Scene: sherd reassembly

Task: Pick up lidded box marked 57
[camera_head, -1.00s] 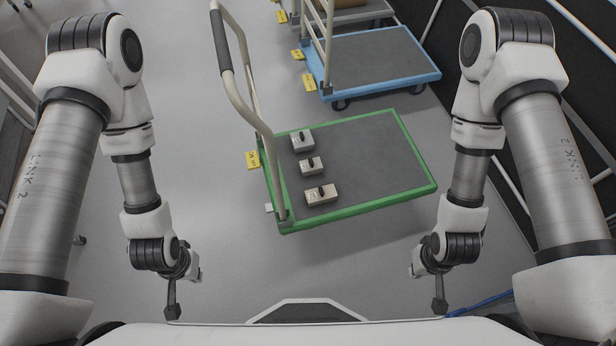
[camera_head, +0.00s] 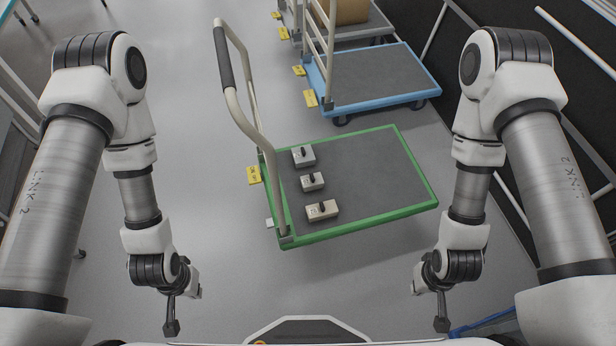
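Three small pale lidded boxes with dark handles sit in a row along the left side of a green-rimmed cart. The far box (camera_head: 303,156) is grey-white, the middle box (camera_head: 313,182) is similar and smaller, and the near box (camera_head: 322,211) is more beige. Their markings are too small to read, so I cannot tell which is 57. My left gripper (camera_head: 171,326) hangs at the lower left, and my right gripper (camera_head: 441,323) hangs at the lower right. Both are well apart from the boxes. Their finger opening cannot be made out.
The green cart (camera_head: 390,180) has a bare grey deck right of the boxes and a tall push handle (camera_head: 240,105) on its left. A blue cart (camera_head: 375,85) stands behind it. A dark panel lies at right. Open floor (camera_head: 205,170) lies at left.

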